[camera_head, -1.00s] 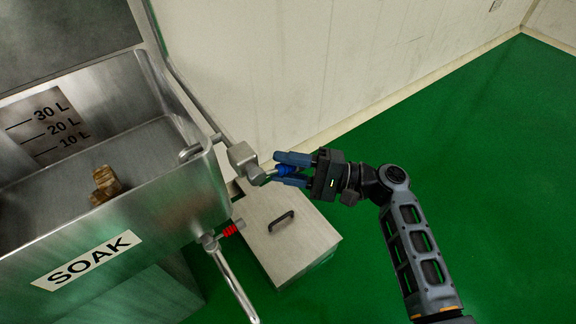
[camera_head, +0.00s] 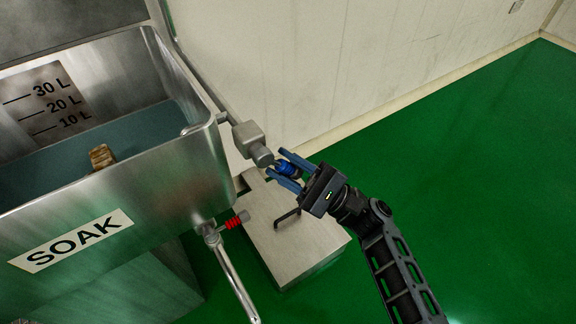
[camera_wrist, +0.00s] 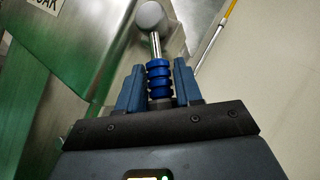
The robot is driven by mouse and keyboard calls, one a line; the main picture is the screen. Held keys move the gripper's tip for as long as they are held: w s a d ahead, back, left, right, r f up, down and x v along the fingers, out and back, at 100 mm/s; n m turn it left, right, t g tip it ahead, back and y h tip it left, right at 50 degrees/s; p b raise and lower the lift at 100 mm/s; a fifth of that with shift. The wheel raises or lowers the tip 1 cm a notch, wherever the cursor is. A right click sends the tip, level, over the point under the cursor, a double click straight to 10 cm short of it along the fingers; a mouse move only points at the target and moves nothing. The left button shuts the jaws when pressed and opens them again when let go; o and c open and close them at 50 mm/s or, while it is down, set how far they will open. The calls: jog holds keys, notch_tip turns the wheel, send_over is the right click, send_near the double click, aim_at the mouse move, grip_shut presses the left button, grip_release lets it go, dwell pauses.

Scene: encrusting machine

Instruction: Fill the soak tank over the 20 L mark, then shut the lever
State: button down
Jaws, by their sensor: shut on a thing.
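The steel soak tank (camera_head: 150,175) with its SOAK label fills the left of the head view. Inside, blue-grey water (camera_head: 150,128) lies just below the 10 L line of the scale plate (camera_head: 45,102); the 20 L and 30 L lines are above it. The fill valve (camera_head: 250,140) sits on a pipe beside the tank's right end. Its lever has a blue ribbed grip (camera_wrist: 159,80) on a metal rod. My gripper (camera_head: 284,172) is shut on this grip, with a finger on each side in the wrist view. Any stream from the spout is not clearly visible.
A brown block (camera_head: 102,157) stands partly out of the water. A red-handled valve (camera_head: 237,220) sits on the pipe below the tank. A metal box (camera_head: 290,245) with a black handle stands on the floor under my gripper. Green floor at right is clear.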

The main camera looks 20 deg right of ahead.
jog(key=shift+w+d+f, duration=0.1)
jog(key=shift+w+f, duration=0.05)
jog(key=c, duration=1)
grip_release()
jog(key=shift+v, duration=3.9)
